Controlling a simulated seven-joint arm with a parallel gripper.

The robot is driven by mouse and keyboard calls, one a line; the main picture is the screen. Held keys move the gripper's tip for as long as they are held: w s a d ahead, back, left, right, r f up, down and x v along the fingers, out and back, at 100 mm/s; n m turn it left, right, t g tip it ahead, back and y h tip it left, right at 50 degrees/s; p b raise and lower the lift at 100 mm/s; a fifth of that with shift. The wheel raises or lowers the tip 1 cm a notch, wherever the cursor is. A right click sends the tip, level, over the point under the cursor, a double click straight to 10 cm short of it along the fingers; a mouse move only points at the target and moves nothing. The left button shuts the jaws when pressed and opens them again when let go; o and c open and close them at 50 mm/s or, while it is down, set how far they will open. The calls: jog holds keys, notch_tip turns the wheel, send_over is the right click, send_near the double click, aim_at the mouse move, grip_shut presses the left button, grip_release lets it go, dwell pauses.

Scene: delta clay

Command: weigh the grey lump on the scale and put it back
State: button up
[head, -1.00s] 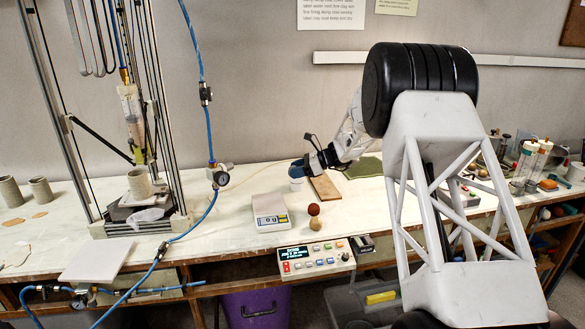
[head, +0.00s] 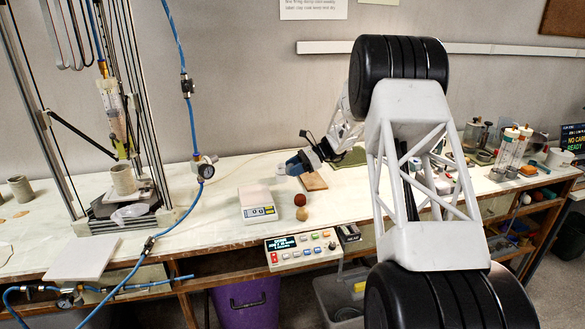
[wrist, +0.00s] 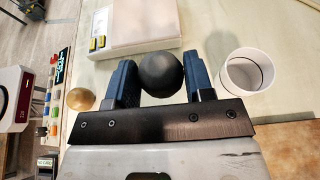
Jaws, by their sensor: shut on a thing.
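My gripper (head: 298,164) is above the bench to the right of the scale; in the wrist view its two blue fingers (wrist: 160,84) are shut on a dark grey round lump (wrist: 161,72). The lump is hidden in the head view. The white scale (head: 254,195) stands on the bench with its display facing front. In the wrist view the scale (wrist: 145,24) lies beyond the fingers, its pan bare where it shows. A white cup (wrist: 228,76) stands to the right of the fingers and looks empty.
A dark red ball (head: 300,199) and a tan ball (head: 302,214) are close to the scale's right side. A button panel (head: 302,247) is at the bench's front edge. A wooden board (head: 314,182) lies below the gripper. Blue hose (head: 177,207) hangs left of the scale.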

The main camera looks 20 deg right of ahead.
aim_at(293, 192)
jog(key=shift+f, duration=0.25)
jog(key=shift+f, duration=3.15)
jog(key=shift+f, duration=0.2)
